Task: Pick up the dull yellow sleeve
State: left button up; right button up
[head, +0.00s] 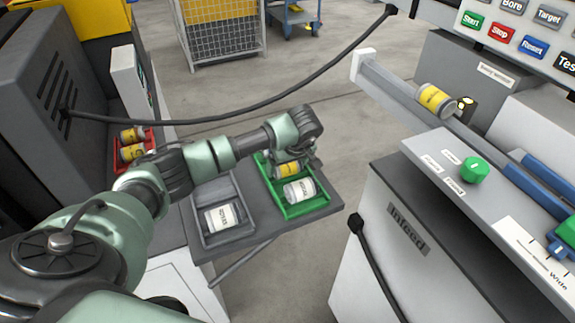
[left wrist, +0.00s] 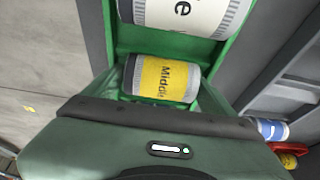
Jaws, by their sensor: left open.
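A yellow sleeve with grey ends (head: 287,170) lies on its side in the green tray (head: 310,208); its label reads "Middle" in the left wrist view (left wrist: 162,78). A white sleeve (head: 299,190) lies beside it in the same tray, also in the left wrist view (left wrist: 190,14). My left gripper (head: 308,158) is open just above the far end of the green tray, close to the yellow sleeve, holding nothing. Its fingertips are hard to make out. Another yellow sleeve (head: 435,99) lies on the infeed rail. My right gripper is out of view.
A grey tray (head: 240,238) with a white sleeve (head: 221,217) stands left of the green one. A red tray (head: 150,139) holds yellow sleeves behind my left arm. A black cable (head: 250,108) hangs across the scene. The infeed machine (head: 400,245) stands at right, beyond a floor gap.

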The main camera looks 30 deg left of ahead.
pick_arm(q)
jog(key=c, duration=1.6)
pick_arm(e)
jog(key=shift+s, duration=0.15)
